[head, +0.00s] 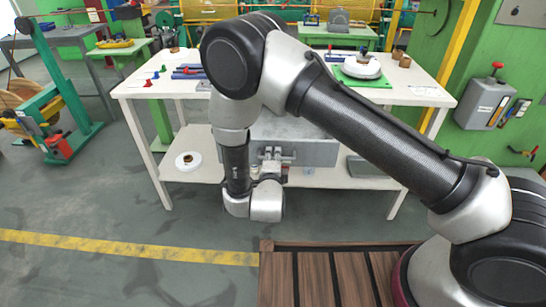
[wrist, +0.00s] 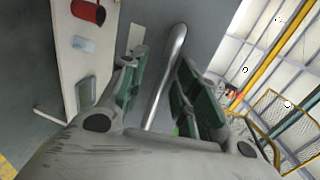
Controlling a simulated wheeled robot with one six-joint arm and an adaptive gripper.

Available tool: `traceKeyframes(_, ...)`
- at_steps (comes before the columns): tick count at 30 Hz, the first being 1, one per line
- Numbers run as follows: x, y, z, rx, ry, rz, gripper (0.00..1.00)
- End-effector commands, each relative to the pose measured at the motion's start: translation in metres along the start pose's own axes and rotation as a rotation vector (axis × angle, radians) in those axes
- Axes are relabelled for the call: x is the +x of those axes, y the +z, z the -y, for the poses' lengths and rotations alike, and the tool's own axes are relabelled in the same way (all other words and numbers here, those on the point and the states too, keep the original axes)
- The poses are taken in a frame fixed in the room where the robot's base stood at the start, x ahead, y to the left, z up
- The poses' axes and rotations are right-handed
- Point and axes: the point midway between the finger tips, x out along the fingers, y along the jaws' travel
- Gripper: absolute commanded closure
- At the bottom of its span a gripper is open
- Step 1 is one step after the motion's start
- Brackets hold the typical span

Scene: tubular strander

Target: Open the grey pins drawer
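The grey pins drawer (head: 315,152) is a grey metal box front under the white table's top in the head view. My gripper (head: 272,160) is in front of it, and my arm hides its left part and its handle. In the wrist view the grey drawer front (wrist: 200,18) fills the upper middle, and a round metal bar handle (wrist: 174,50) runs down from it between my fingers. My gripper (wrist: 160,82) is open there, with one green-padded finger on each side of the bar. A gap shows beside the bar, so it does not look clamped.
The white table (head: 140,91) carries tools and a green mat. Its lower shelf (head: 205,161) holds a white spool (head: 188,161). In the wrist view a red cup (wrist: 88,12) stands on a white surface at the left. Open floor lies in front, with a wooden slatted platform (head: 330,275).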

Motion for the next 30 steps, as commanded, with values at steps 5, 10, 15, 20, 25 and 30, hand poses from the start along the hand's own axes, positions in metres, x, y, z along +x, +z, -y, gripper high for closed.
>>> traceKeyframes(5, 0.0, 0.0, 0.0, 0.0, 0.0, 0.0, 0.92)
traceKeyframes(10, 0.0, 0.0, 0.0, 0.0, 0.0, 0.0, 1.0)
traceKeyframes(15, -0.005, 0.001, -0.002, -0.001, 0.002, 0.001, 1.0)
traceKeyframes(20, -0.033, 0.002, -0.008, -0.002, 0.003, 0.003, 1.0)
traceKeyframes(25, -0.049, 0.0, -0.011, -0.001, 0.003, 0.001, 1.0)
traceKeyframes(30, -0.049, 0.0, -0.011, -0.001, 0.002, 0.0, 1.0)
